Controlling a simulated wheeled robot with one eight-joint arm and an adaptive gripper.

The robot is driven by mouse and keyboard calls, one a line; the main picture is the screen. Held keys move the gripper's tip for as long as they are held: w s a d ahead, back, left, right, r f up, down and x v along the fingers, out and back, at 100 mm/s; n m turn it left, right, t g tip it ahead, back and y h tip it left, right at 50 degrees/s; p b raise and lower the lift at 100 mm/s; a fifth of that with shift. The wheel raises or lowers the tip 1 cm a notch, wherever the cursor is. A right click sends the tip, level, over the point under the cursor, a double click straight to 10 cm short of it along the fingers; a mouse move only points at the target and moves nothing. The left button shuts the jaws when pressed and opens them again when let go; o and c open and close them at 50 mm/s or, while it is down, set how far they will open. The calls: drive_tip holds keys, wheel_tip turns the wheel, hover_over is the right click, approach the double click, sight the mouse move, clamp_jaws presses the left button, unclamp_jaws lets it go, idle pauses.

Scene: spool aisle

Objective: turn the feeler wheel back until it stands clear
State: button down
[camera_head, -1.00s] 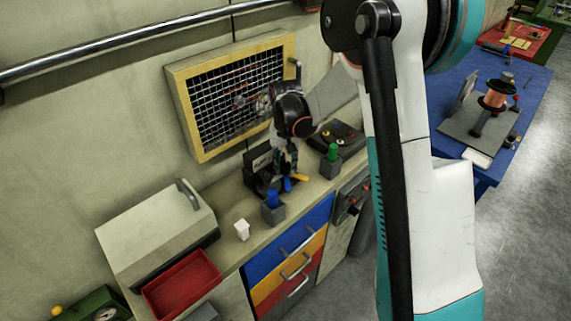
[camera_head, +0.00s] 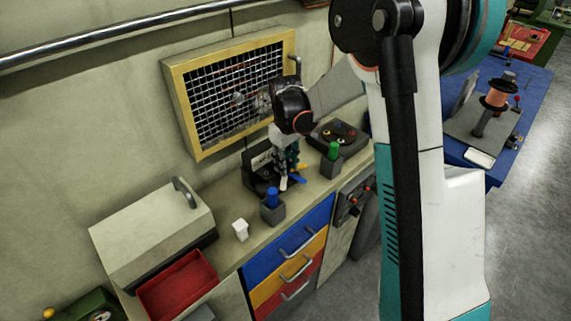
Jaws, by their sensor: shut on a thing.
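The feeler wheel (camera_head: 297,179) is a small wheel with coloured arms on the counter, beside a black box-like device (camera_head: 260,168) with a pale label. A blue arm points to the lower right, an orange one to the right above it, and a white one points down. My gripper (camera_head: 287,163) reaches down onto the wheel from above and is shut on it. The fingers and the wrist hide the wheel's middle and upper part, so the exact grip is unclear.
A blue-capped grey block (camera_head: 272,206) and a white cup (camera_head: 240,231) stand in front. A green-capped grey block (camera_head: 333,161) and a dark panel (camera_head: 338,134) stand to the right. A yellow-framed mesh (camera_head: 188,122) hangs behind. A red tray (camera_head: 176,285) lies left.

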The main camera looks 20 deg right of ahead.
drive_tip(key=shift+n, duration=1.1)
drive_tip(key=c, duration=1.5)
unclamp_jaws()
drive_tip(key=shift+c, duration=0.2)
wheel_tip(320, 180, up, 12)
